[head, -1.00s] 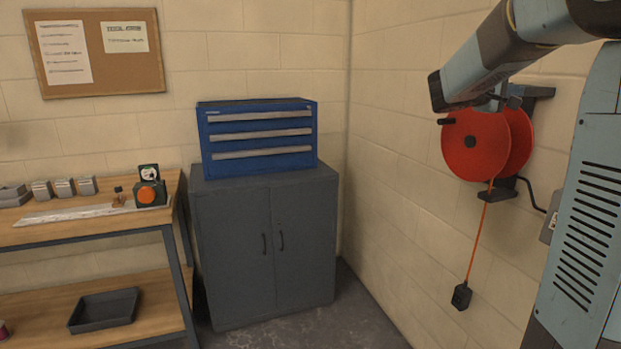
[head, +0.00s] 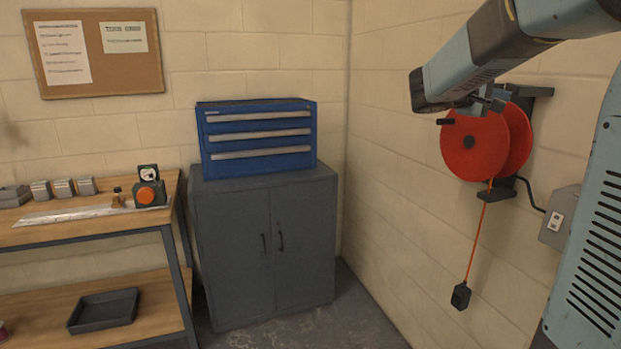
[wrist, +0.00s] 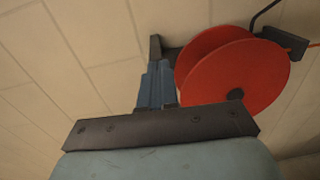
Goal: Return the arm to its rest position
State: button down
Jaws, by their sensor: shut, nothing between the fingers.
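My gripper (wrist: 157,78) shows in the wrist view as narrow blue-grey fingers close together beyond a dark bar, shut and with nothing seen between them. In that view the fingers point up the picture, and a red reel shows just to their right. In the head view my arm's blue-grey and black links (head: 470,65) reach in from the upper right, in front of the right wall. The fingers cannot be clearly made out there.
The red cord reel (head: 472,143), also in the wrist view (wrist: 240,75), is on the right wall close to my arm in the picture. A blue drawer chest (head: 258,140) stands on a grey cabinet (head: 262,250). A workbench (head: 80,232) is at left.

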jog(key=s+a+f+m+g+y, duration=0.1)
jog(key=s+a+f+y, duration=0.3)
jog(key=s, duration=0.4)
jog(key=s+a+f+m+g+y, duration=0.1)
jog(key=s+a+f+y, duration=0.15)
jog(key=s+f, duration=0.5)
jog(key=s+a+f+m+t+y, duration=0.1)
jog(key=s+a+f+y, duration=0.3)
jog(key=s+a+y, duration=0.1)
jog(key=s+a+f+t+y, duration=0.1)
jog(key=s+a+f+y, duration=0.3)
jog(key=s+a, duration=0.3)
jog(key=shift+s+a+m+y, duration=0.35)
jog(key=shift+a+m+y, duration=0.1)
jog(key=shift+a, duration=0.1)
jog(key=shift+a, duration=0.1)
